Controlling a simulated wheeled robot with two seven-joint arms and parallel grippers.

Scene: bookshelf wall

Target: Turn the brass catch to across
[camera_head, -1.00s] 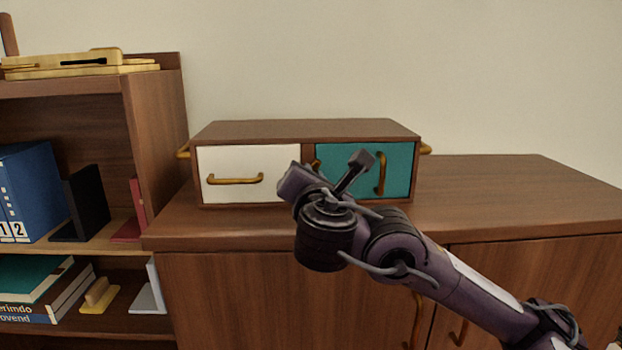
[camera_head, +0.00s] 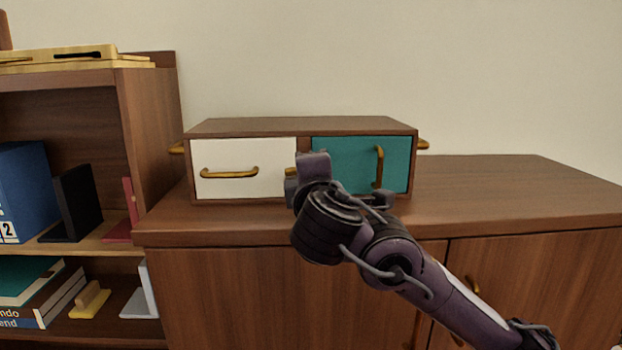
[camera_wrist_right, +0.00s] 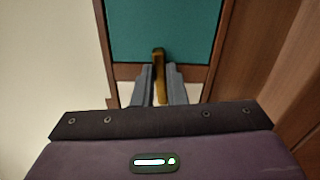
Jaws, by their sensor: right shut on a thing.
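The wide low cabinet (camera_head: 300,127) has a white front (camera_head: 225,185) on the left and a teal front (camera_head: 345,160) on the right. The brass catch (camera_wrist_right: 160,88) sits at the divider between them. In the wrist view it runs from the teal side over the divider toward the white side, so it lies about across. In the head view only its left end (camera_head: 291,171) shows, level, beside my right gripper (camera_head: 312,168). The fingers (camera_wrist_right: 160,68) are shut on the catch, one on each side. My left gripper is not in view.
The white front has a level brass handle (camera_head: 229,173), the teal front an upright one (camera_head: 379,166). The sideboard top (camera_head: 500,190) is clear on the right. A bookshelf (camera_head: 150,140) with binders and books stands at the left.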

